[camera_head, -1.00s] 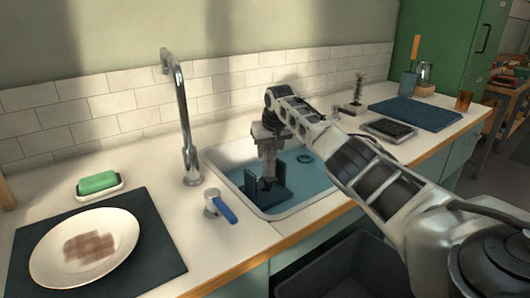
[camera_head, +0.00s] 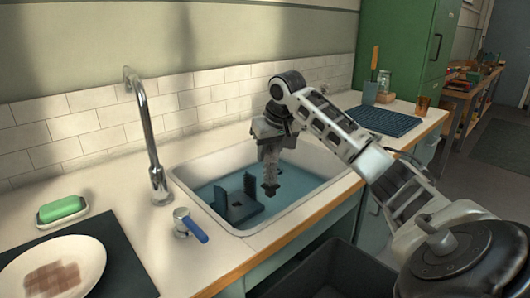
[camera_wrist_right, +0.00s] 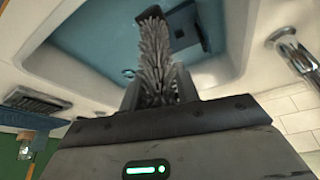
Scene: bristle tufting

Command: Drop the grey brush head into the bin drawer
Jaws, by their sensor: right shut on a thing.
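The bin drawer (camera_head: 335,272) is a dark grey open box below the counter front, at the bottom of the head view. The gripper is above and behind it, still over the basin. My left gripper is not in view.
The sink (camera_head: 292,209) holds bluish water and a dark blue upright holder (camera_head: 238,206), just left of my gripper. The counter's front edge lies between sink and drawer.

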